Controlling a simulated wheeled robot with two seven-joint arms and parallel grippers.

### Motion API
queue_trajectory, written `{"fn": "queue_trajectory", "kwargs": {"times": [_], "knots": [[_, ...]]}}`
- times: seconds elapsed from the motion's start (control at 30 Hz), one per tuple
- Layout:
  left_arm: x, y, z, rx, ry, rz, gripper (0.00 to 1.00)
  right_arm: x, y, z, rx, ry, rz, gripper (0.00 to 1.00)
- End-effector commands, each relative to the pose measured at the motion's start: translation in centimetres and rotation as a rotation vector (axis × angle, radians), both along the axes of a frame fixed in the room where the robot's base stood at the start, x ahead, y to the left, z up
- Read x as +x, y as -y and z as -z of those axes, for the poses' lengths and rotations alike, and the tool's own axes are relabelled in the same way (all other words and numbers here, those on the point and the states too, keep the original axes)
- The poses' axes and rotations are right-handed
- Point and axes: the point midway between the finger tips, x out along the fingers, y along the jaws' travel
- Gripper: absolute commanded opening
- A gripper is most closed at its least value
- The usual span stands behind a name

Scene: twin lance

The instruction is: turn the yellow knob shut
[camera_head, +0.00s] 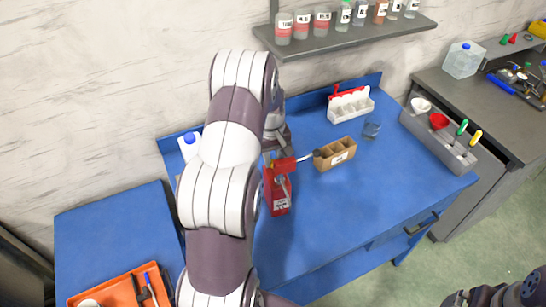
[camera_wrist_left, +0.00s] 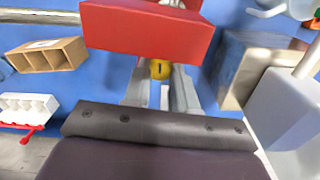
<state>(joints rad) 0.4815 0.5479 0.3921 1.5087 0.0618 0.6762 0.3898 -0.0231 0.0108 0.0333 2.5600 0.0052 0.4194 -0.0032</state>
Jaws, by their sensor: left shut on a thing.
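The yellow knob (camera_wrist_left: 160,69) shows in the left wrist view, below the edge of a red block-shaped body (camera_wrist_left: 150,30). My left gripper (camera_wrist_left: 160,88) has its two grey fingers on either side of the knob and is shut on it. In the head view the red device (camera_head: 279,190) stands on the blue table, with a white label low on its front and a grey lever. There my left arm hides most of the left gripper and the knob. My right gripper (camera_head: 458,299) shows only as dark parts at the bottom right edge, so its jaws are unclear.
A brown compartment box (camera_head: 335,154) stands just right of the red device. A grey tool tray (camera_head: 437,140) lies at the right. The blue table's front middle (camera_head: 345,220) is clear.

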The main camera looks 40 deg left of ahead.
Motion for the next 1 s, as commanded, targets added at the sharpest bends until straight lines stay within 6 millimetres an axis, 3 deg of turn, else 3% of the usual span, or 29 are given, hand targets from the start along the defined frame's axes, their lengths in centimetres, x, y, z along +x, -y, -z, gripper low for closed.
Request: {"fn": "queue_trajectory", "kwargs": {"times": [0.3, 0.83, 0.87, 0.9, 0.93, 1.0], "knots": [[0.04, -0.02, -0.01, 0.001, 0.001, 0.119, 0.00, 0.01, 0.00, 0.05, 0.000, 0.000, 0.000, 0.99], [0.05, -0.02, -0.03, 0.000, 0.002, 0.143, 0.00, 0.00, 0.00, 0.06, 0.000, 0.000, 0.000, 0.99], [0.06, -0.02, -0.03, 0.000, 0.002, 0.143, 0.33, 0.00, 0.00, 0.06, 0.000, 0.000, 0.000, 0.99], [0.05, -0.02, -0.04, 0.000, 0.002, 0.143, 0.46, 0.00, 0.00, 0.06, 0.000, 0.000, 0.000, 0.99], [0.05, -0.02, -0.03, 0.000, 0.002, 0.143, 0.53, 0.00, 0.00, 0.06, 0.000, 0.000, 0.000, 0.99], [0.05, -0.02, -0.03, 0.000, 0.002, 0.143, 0.53, 0.00, 0.00, 0.06, 0.000, 0.000, 0.000, 0.99]]}}
